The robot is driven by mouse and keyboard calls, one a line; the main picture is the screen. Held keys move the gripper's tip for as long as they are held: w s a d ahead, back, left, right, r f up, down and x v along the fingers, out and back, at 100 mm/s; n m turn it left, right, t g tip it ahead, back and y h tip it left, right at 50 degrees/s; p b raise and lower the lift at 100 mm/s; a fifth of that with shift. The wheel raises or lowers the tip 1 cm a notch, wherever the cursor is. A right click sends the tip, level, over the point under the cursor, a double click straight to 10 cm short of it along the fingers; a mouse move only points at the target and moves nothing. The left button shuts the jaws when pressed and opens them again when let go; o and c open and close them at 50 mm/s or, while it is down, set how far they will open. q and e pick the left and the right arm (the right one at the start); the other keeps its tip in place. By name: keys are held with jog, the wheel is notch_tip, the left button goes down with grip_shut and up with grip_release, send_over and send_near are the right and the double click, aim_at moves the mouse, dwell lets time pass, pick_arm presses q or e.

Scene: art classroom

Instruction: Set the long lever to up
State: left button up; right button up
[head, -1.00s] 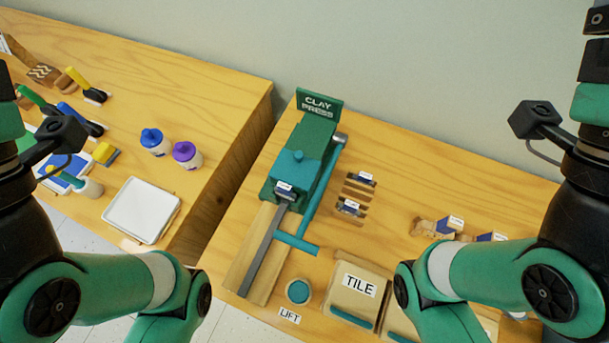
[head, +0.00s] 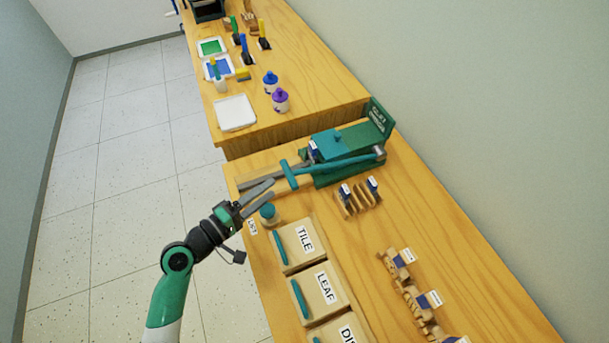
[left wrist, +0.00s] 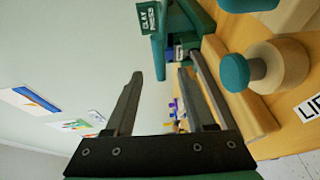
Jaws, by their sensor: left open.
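My right gripper is out of view.
A teal-topped knob (head: 267,211) on a wooden base stands just below my left fingers and shows close in the left wrist view (left wrist: 235,72). Small stamps (head: 358,196) stand beside the press.

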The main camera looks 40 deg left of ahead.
aim_at(292, 172)
pick_arm(q)
jog(key=w, duration=0.3)
jog(key=w+b, duration=0.1)
jog(key=w, duration=0.3)
jog(key=w+f, duration=0.1)
jog(key=w, duration=0.3)
jog(key=shift+w+d+f+b, duration=0.1)
jog(key=shift+d+b, duration=0.15)
jog(key=shift+b, duration=0.05)
grip_shut()
dwell(0.8)
